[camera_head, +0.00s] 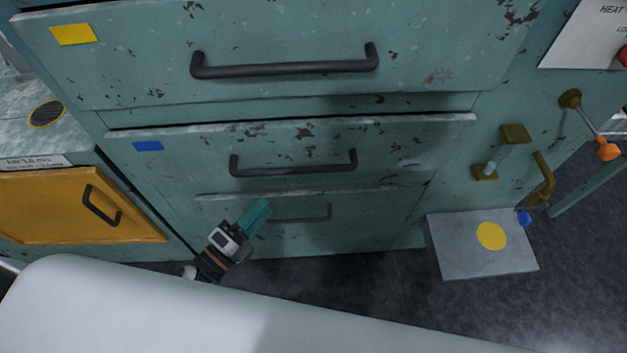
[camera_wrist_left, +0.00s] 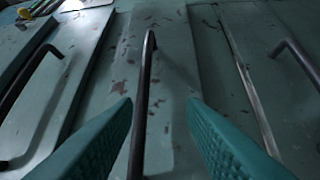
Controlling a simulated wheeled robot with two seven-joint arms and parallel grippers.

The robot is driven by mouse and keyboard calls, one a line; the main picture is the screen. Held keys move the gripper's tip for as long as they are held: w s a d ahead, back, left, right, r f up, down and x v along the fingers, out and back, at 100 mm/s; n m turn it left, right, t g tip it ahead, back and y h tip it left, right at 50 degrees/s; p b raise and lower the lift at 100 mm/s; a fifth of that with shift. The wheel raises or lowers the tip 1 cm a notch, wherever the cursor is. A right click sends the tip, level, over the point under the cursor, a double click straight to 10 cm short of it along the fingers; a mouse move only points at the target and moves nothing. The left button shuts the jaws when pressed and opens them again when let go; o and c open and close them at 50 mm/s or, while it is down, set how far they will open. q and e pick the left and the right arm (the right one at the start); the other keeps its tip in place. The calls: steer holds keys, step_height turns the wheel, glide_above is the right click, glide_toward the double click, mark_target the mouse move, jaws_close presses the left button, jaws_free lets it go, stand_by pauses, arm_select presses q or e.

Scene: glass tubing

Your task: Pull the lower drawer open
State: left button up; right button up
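The teal cabinet has stacked drawers with dark bar handles. The drawer with the blue label (camera_head: 148,146) has a handle (camera_head: 293,166), below the top drawer's handle (camera_head: 286,66). A further handle (camera_head: 302,213) shows lower down, partly behind my gripper. All drawers look shut. My left gripper (camera_head: 257,214) is in front of the lower drawers. In the left wrist view its teal fingers (camera_wrist_left: 160,106) are spread open, with a bar handle (camera_wrist_left: 151,75), seemingly the blue-labelled drawer's, running between them. Whether they touch it is unclear. My right gripper is not in view.
An orange cabinet door (camera_head: 55,212) stands at the left. At the right are brass fittings (camera_head: 515,134), an orange-tipped lever (camera_head: 607,151) and a grey box with a yellow disc (camera_head: 460,255) on the floor. The floor strip before the drawers is clear.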

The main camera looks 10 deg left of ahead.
arm_select(q)
steer(key=r+m, duration=0.1)
steer(key=r, duration=0.1)
steer(key=h+p, duration=0.1)
glide_toward(299, 168)
steer(key=x, duration=0.2)
steer(key=shift+w+d+f, duration=0.15)
steer(key=shift+w+d, duration=0.05)
steer(key=shift+w, duration=0.2)
steer(key=p+x, duration=0.1)
steer(key=x, duration=0.6)
steer(key=shift+f+p, duration=0.2)
steer(key=shift+p, duration=0.15)
steer(key=shift+w+d, duration=0.1)
steer(key=shift+d, duration=0.05)
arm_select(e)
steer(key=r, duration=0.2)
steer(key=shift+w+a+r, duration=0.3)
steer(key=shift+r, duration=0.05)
arm_select(q)
steer(key=shift+c, duration=0.6)
jaws_close()
